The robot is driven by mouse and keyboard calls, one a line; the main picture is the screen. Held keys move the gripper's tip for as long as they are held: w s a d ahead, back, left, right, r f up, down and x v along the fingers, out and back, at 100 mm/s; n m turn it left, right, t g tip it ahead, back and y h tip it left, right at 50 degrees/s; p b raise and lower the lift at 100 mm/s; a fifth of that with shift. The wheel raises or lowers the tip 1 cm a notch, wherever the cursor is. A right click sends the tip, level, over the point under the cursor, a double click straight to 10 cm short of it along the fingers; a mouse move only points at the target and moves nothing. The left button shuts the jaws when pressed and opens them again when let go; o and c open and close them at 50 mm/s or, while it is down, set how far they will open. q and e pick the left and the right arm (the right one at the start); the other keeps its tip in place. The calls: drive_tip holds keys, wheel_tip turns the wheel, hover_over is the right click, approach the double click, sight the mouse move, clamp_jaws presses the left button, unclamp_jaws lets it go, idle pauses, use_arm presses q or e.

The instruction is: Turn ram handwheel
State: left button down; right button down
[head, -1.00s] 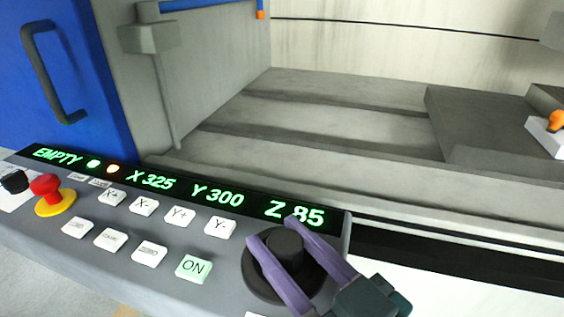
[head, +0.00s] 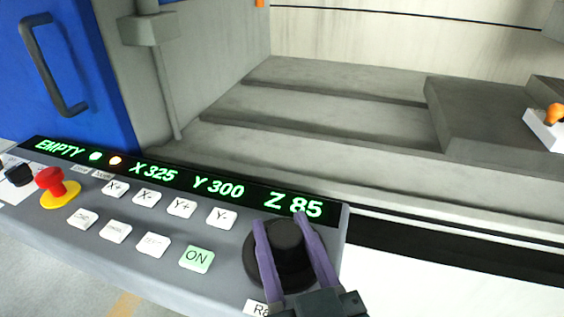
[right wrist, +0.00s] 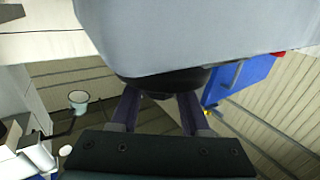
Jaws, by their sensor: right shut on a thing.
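The ram handwheel (head: 264,268) is a black disc with a raised round hub (head: 287,238) at the right end of the grey control panel. My right gripper (head: 282,222) has its two purple fingers on either side of the hub and is shut on it. In the right wrist view, the fingers (right wrist: 157,100) reach up to the dark wheel (right wrist: 165,80) under the pale panel body. The display (head: 185,180) reads EMPTY, X 325, Y 300, Z 85. My left gripper is not in view.
White axis buttons (head: 146,197), a green ON button (head: 197,259) and a red emergency stop (head: 50,180) lie left of the wheel. A blue door with a dark handle (head: 55,65) stands at left. Grey steps and a block (head: 480,115) fill the machine bay behind.

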drive_tip(key=shift+c, duration=1.9)
unclamp_jaws()
drive_tip(key=p+v, duration=0.1)
drive_tip(key=v, duration=0.9)
drive_tip(key=shift+w, duration=0.1)
